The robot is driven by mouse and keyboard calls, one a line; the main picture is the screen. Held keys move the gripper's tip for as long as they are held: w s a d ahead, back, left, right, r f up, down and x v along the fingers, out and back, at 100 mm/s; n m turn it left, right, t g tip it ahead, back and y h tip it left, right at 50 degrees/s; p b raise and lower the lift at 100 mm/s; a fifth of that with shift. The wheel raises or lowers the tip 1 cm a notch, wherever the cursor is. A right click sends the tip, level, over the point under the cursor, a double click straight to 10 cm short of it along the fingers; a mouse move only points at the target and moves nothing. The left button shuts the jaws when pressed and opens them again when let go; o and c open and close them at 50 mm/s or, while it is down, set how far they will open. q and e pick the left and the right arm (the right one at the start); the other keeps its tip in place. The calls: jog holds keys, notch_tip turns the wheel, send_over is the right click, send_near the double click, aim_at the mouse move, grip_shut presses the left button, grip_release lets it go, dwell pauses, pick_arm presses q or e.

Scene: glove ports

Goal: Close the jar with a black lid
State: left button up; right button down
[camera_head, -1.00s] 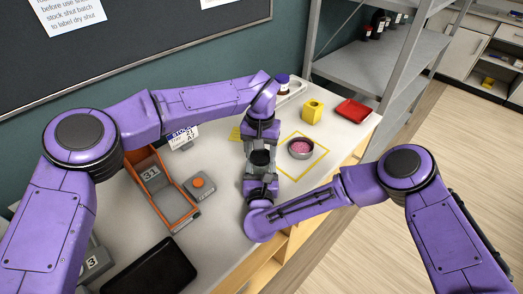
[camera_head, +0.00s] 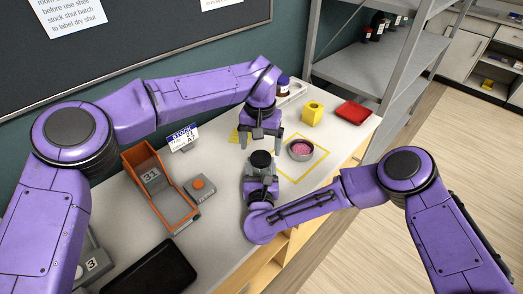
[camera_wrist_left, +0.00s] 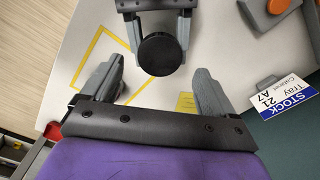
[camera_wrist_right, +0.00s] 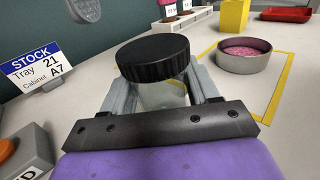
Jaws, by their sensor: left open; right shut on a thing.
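A clear jar (camera_wrist_right: 165,95) with pale contents stands upright between the fingers of my right gripper (camera_head: 262,182), which is shut on it. The black lid (camera_wrist_right: 154,57) sits on top of the jar; it also shows in the head view (camera_head: 261,159) and from above in the left wrist view (camera_wrist_left: 160,54). Whether the lid is fully tight cannot be seen. My left gripper (camera_head: 262,143) is open and empty, just beyond and above the lid, apart from it. Its spread fingers show in the left wrist view (camera_wrist_left: 158,90).
A grey bowl with pink contents (camera_head: 300,150) stands in a yellow outline right of the jar. An orange bin (camera_head: 185,215), a box with an orange button (camera_head: 199,190) and a stock sign (camera_head: 183,138) are left. A yellow box (camera_head: 312,112) and red tray (camera_head: 356,111) stand back right.

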pick_arm(q)
jog(key=shift+r, duration=0.45)
jog(key=shift+c, duration=0.5)
jog(key=shift+w+r, duration=0.1)
jog(key=shift+r, duration=0.35)
jog(key=shift+r+n, duration=0.3)
jog(key=shift+n, duration=0.4)
jog(key=n, duration=0.5)
jog(key=shift+r, duration=0.35)
jog(key=n, duration=0.3)
jog(key=shift+r+n, duration=0.1)
jog(key=shift+n, duration=0.3)
jog(key=n, duration=0.5)
jog(key=shift+r+n, duration=0.2)
jog(key=shift+n, duration=0.2)
jog(key=n, duration=0.9)
jog(key=shift+r, duration=0.15)
jog(key=n, duration=1.4)
jog(key=shift+n, duration=0.3)
jog(key=n, duration=0.3)
jog(key=shift+n, duration=0.4)
